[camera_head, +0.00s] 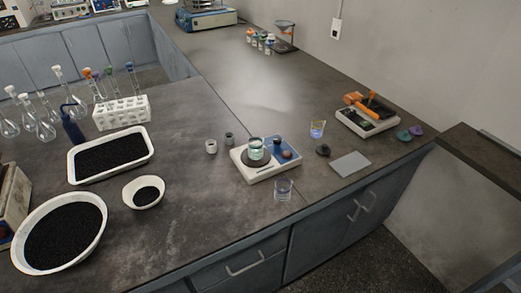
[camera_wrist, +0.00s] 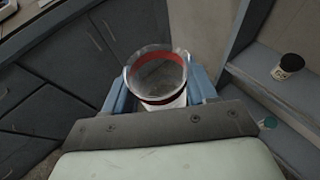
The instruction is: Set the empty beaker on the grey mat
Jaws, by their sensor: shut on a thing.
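In the wrist view my gripper (camera_wrist: 158,88) is shut on a clear, round, open-topped vessel (camera_wrist: 160,72), which looks like a glass beaker. A red band shows inside its rim, and I see no contents in it. The fingers press on its left and right sides. My gripper does not show in the head view. There, the grey mat (camera_head: 351,164) lies bare near the counter's front edge at the right. A clear beaker (camera_head: 283,190) stands left of it by the edge. Another beaker (camera_head: 317,129) with bluish contents stands behind the mat.
A white scale (camera_head: 266,165) bears a beaker with greenish contents. A dark lump (camera_head: 323,151) lies left of the mat. An orange-topped device (camera_head: 367,114) stands behind it. White trays and bowls of black grains fill the left. Shelves (camera_wrist: 278,80) show at right in the wrist view.

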